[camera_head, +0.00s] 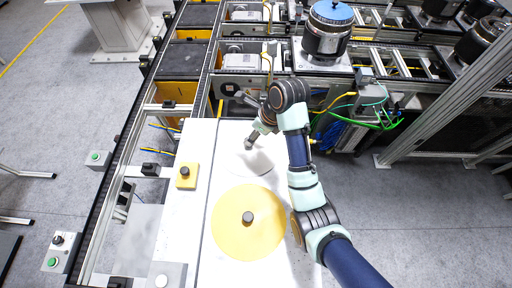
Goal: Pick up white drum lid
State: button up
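The white drum lid (256,165) is a pale disc lying on the white table, hard to tell from the surface; only part of its rim shows faintly. My gripper (249,143) comes down from the wrist at the upper right and reaches the far side of this lid. A small grey end shows there; I cannot tell whether it is a fingertip or the lid's knob, or whether they touch. The finger opening is too small to make out. A larger yellow disc (232,234) with a dark knob lies nearer on the same table.
A small yellow square block (185,182) with a knob lies to the left on the white table (208,255). A conveyor (125,165) runs along the left. A blue-topped drum (328,32) stands on a pallet at the back. My arm covers the table's right side.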

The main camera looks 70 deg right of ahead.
jog(key=shift+x, duration=1.35)
jog(key=x, duration=0.1)
jog(key=p+x, duration=0.1)
jog(key=x, duration=0.3)
jog(key=shift+s+d+f, duration=0.2)
jog(key=shift+s+d, duration=0.05)
grip_shut()
